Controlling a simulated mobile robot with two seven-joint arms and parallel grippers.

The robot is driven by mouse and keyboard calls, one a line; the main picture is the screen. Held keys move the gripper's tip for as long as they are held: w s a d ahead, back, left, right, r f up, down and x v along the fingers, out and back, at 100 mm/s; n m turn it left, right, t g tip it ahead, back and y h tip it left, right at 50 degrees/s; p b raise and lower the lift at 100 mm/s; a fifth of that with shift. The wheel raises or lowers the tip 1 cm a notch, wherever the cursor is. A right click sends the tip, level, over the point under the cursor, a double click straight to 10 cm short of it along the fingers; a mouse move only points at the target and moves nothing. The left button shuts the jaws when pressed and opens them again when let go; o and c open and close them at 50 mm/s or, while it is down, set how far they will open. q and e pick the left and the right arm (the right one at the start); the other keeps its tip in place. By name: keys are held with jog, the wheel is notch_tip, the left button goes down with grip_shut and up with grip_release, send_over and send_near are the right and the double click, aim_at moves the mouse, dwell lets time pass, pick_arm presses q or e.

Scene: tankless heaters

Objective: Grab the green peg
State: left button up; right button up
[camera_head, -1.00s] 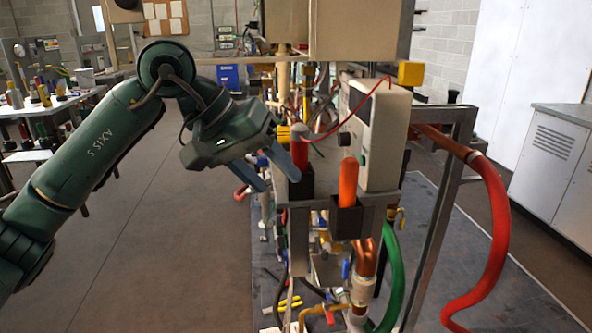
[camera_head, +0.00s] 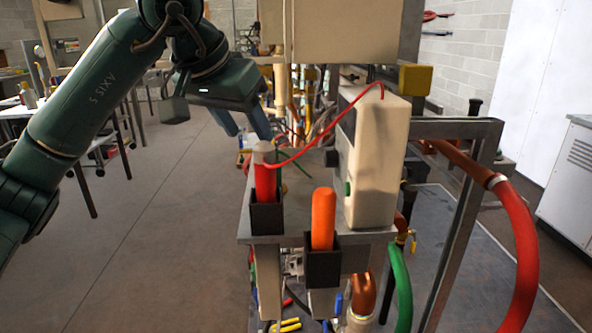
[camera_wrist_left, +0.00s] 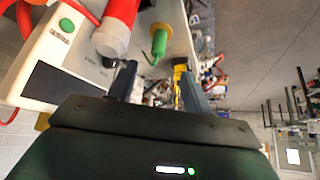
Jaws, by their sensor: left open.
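The green peg (camera_wrist_left: 158,42) shows in the left wrist view, with a thin tip toward the gripper and a yellow-orange part around its far end. It stands beside a red handle with a grey end (camera_wrist_left: 113,32). My left gripper (camera_wrist_left: 157,74) is open and empty, its fingers apart, with the peg beyond the gap between them. In the head view my left gripper (camera_head: 250,135) is just behind and left of the red handle (camera_head: 265,182). The peg is not clearly visible there, probably hidden by that handle. My right gripper is not in view.
An orange handle (camera_head: 323,218) sits in a black holder at the shelf's front edge. A cream box (camera_head: 378,160) with a green button stands to the right. A red wire (camera_head: 320,145) arcs across near the gripper. Open floor (camera_head: 160,230) lies to the left.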

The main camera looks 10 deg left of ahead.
aim_at(277, 171)
pick_arm(q)
jog(key=x, duration=1.3)
jog(key=shift+w+d+b, duration=0.2)
jog(key=shift+w+b, duration=0.2)
jog(key=shift+w, duration=0.15)
jog(key=shift+r, duration=0.1)
grip_shut()
